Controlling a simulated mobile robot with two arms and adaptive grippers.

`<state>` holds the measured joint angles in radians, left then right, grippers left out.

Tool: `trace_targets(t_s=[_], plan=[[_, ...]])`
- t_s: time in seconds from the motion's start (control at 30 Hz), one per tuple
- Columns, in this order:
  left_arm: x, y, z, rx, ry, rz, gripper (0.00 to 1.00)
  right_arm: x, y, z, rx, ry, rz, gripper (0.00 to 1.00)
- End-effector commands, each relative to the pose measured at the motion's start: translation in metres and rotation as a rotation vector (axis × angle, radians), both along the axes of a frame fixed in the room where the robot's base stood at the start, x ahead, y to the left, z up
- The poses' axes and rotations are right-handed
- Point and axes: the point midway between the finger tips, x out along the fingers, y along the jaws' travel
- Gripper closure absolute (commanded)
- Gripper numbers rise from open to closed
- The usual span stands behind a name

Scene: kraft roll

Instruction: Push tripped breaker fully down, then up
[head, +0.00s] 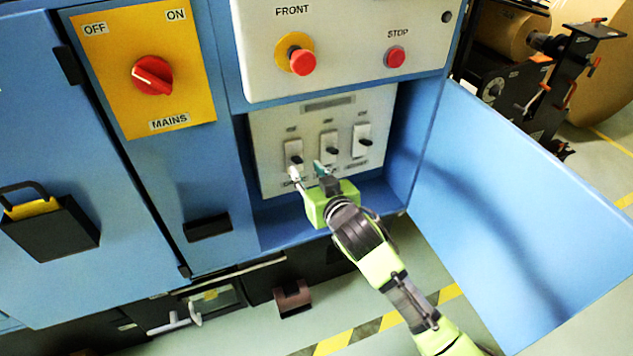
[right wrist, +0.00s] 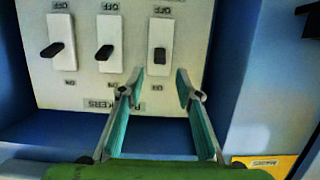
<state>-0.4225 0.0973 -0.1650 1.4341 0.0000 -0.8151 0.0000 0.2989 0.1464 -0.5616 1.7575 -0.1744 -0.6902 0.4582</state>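Three breakers stand in a row on a white panel in the blue cabinet's recess. My right gripper (head: 306,170) is open and empty, in front of the lower left of the panel, near the left breaker (head: 293,153). The right wrist view is upside down, so that breaker is the rightmost one there (right wrist: 160,44). My left gripper is not in view.
The open blue door (head: 520,215) stands right of the recess. Above is a white control panel (head: 350,30) with red FRONT and STOP buttons. The yellow MAINS switch plate (head: 145,70) is at the left. The recess's blue bottom ledge (head: 290,227) lies below the breakers.

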Motion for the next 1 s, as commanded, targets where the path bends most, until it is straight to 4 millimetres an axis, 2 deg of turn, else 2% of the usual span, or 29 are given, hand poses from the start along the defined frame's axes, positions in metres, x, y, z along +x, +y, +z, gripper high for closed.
trace_targets(t_s=[0.2, 0.4, 1.0], plan=[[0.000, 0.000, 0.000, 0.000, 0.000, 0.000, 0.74, -0.033, -0.011, 0.009, 0.001, 0.000, 0.000, 0.68], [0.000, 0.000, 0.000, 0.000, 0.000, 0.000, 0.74, -0.048, -0.016, 0.014, 0.000, 0.000, -0.001, 0.68], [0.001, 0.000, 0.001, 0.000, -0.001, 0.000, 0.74, -0.053, -0.018, 0.014, -0.001, 0.004, -0.003, 0.68]])
